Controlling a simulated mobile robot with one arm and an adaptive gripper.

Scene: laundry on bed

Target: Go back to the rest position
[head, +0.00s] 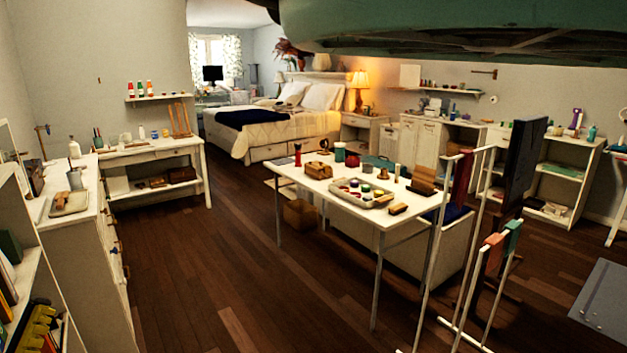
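My gripper and arm do not show in the head view, so their pose and what they may hold are hidden from me. The bed (262,137) stands at the back, with white pillows (322,96) at its head and a dark blue cloth (245,118) spread across its cream cover. I cannot make out separate laundry pieces on it at this distance.
A white table (305,182) with paints and small boxes stands right of centre. A rack (492,262) with cloths is at front right. White cabinets (88,240) line the left. A large green shape (460,30) overhangs the top. Open wooden floor (215,255) lies between.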

